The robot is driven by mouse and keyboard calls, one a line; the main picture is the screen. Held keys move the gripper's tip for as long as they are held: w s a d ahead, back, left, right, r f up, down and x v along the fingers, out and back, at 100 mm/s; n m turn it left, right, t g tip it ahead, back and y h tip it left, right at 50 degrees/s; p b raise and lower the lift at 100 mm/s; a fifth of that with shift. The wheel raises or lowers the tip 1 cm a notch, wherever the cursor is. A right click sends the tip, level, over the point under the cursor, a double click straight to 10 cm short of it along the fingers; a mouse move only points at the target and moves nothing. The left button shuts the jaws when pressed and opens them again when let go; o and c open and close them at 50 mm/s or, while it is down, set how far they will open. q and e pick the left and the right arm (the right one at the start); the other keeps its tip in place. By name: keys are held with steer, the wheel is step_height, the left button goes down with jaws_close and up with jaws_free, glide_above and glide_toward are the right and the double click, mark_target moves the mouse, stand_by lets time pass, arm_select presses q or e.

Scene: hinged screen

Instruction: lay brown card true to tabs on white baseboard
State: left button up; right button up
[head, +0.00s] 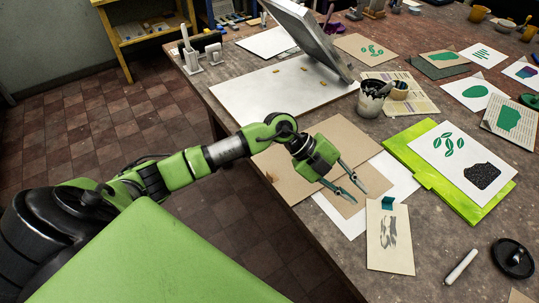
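The white baseboard (240,97) lies at the table's left side with several small tan tabs (297,105) on it. The baseboard is bare of card. A hinged grey screen (312,36) is tilted up at its far edge. Plain brown card (350,137) lies in front of the baseboard, near the table's left edge, partly covered by my arm. My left gripper (360,196) is over the near part of the brown card, its fingers apart. No card shows lifted between them. Whether the fingertips touch the card I cannot tell. My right gripper is not in view.
White paper (402,181) lies beside the brown card. A dark pot (370,102) stands right of the baseboard. A green board (407,157) with a printed sheet, a smeared card (391,250), a white stick (461,266) and a black round lid (513,257) lie to the right.

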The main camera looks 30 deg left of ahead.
arm_select(q)
steer(key=a+f+n+g+y, duration=0.1)
steer(key=a+f+y, duration=0.15)
steer(key=a, duration=0.35)
steer(key=a+f+y, duration=0.1)
steer(key=a+y, duration=0.2)
steer(key=a, duration=0.3)
steer(key=n+g+y, duration=0.1)
steer(key=n+y, duration=0.1)
steer(key=y, duration=0.2)
glide_above(269, 174)
steer(key=shift+w+d+r, duration=0.1)
steer(key=shift+d+r, duration=0.05)
steer(key=shift+r, duration=0.1)
steer(key=shift+g+y, duration=0.25)
steer(key=shift+g, duration=0.05)
step_height(269, 174, down, 8)
steer(key=b, duration=0.6)
steer(key=shift+f, duration=0.15)
steer(key=shift+c, duration=0.3)
steer(key=shift+r, duration=0.25)
jaws_close()
